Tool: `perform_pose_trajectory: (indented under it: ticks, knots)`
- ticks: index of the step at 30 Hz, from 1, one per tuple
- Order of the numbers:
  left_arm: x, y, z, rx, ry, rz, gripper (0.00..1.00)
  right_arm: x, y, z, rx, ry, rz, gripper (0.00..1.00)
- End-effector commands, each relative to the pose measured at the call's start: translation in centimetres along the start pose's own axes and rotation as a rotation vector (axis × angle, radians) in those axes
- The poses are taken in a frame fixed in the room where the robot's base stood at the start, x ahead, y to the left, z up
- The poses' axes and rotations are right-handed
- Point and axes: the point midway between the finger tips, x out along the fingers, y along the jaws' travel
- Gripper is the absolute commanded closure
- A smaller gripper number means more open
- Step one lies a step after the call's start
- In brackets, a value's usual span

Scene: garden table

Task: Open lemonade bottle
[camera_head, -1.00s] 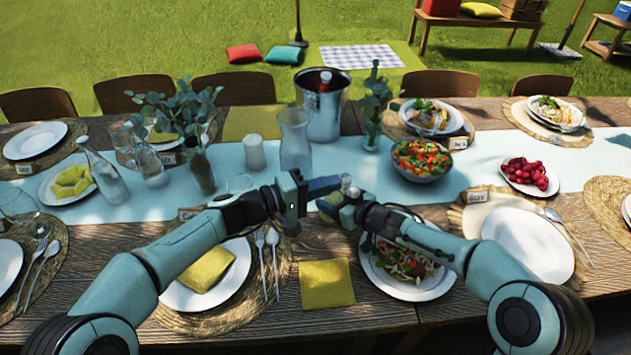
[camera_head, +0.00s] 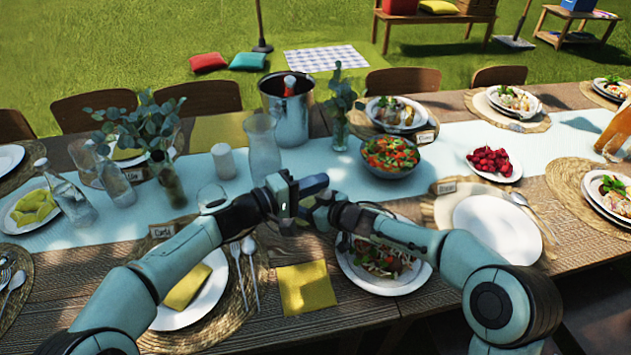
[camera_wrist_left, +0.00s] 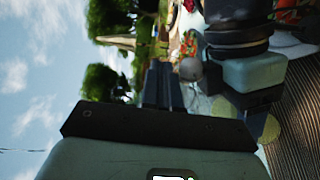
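My left gripper (camera_head: 313,185) is over the middle of the table, its dark blue fingers pointing right and close together with nothing visible between them. The fingers also show close together in the left wrist view (camera_wrist_left: 163,85). My right gripper (camera_head: 318,212) is just beside it, pointing left; its fingertips are too dark and small to read. A clear swing-top-shaped glass bottle (camera_head: 68,195) stands at the far left, well away from both grippers. A pitcher or bottle of orange drink (camera_head: 616,132) is cut off at the right edge. I cannot tell which is the lemonade bottle.
A metal bucket (camera_head: 290,118) with a bottle in it and a glass carafe (camera_head: 263,148) stand behind the grippers. A salad bowl (camera_head: 391,160), a berry plate (camera_head: 494,165) and a noodle plate (camera_head: 383,284) crowd the table. A yellow napkin (camera_head: 306,288) lies in front.

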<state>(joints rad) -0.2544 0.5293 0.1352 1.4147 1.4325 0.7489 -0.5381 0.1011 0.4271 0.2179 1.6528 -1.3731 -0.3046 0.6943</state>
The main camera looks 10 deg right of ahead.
Motion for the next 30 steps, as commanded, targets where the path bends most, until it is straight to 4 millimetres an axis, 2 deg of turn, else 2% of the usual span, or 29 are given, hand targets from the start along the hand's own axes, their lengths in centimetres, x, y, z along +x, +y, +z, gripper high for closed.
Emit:
perform_pose_trajectory:
  ticks: [17, 30]
  knots:
    - [-0.1, -0.5, 0.4, 0.000, 0.000, 0.000, 1.00, 0.0, 0.0, -0.2, -0.001, 0.005, -0.001, 0.91]
    - [0.0, -1.8, 1.5, -0.003, -0.001, -0.002, 1.00, 0.0, 0.0, -0.3, -0.001, 0.006, 0.000, 0.91]
